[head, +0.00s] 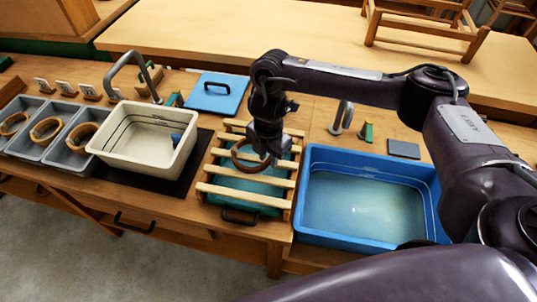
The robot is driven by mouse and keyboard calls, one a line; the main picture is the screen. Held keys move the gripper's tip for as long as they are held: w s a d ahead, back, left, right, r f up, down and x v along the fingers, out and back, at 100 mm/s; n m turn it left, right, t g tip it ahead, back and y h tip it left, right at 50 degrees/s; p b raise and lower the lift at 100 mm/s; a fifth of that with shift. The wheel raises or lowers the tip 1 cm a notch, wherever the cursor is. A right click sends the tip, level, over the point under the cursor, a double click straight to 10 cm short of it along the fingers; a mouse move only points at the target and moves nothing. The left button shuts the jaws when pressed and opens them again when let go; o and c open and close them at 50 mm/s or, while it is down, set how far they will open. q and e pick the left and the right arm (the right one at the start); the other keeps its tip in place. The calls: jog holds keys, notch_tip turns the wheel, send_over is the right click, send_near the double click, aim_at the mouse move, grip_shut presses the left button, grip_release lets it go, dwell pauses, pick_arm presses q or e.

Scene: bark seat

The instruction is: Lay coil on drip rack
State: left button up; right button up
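The drip rack (222,189) is a set of pale wooden slats over a teal tray, in the middle of the bench. A brown ring-shaped coil (236,161) is over the rack's upper slats. My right gripper (271,158) points down at the coil's right side and appears shut on it. The fingertips partly hide that side. I cannot tell whether the coil touches the slats or hangs just above them. My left gripper is not in view.
A blue water tub (298,222) stands right of the rack and a cream basin (118,158) left of it. Grey bins (58,163) with more coils are at far left. A blue lid (214,97) lies behind the rack. A tap (343,117) stands behind the tub.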

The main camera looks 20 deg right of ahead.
jog(key=shift+o, duration=0.2)
jog(key=shift+r, duration=0.15)
jog(key=shift+r, duration=0.35)
notch_tip(320, 180, up, 11)
jog(key=p, duration=0.2)
jog(key=shift+r, duration=0.2)
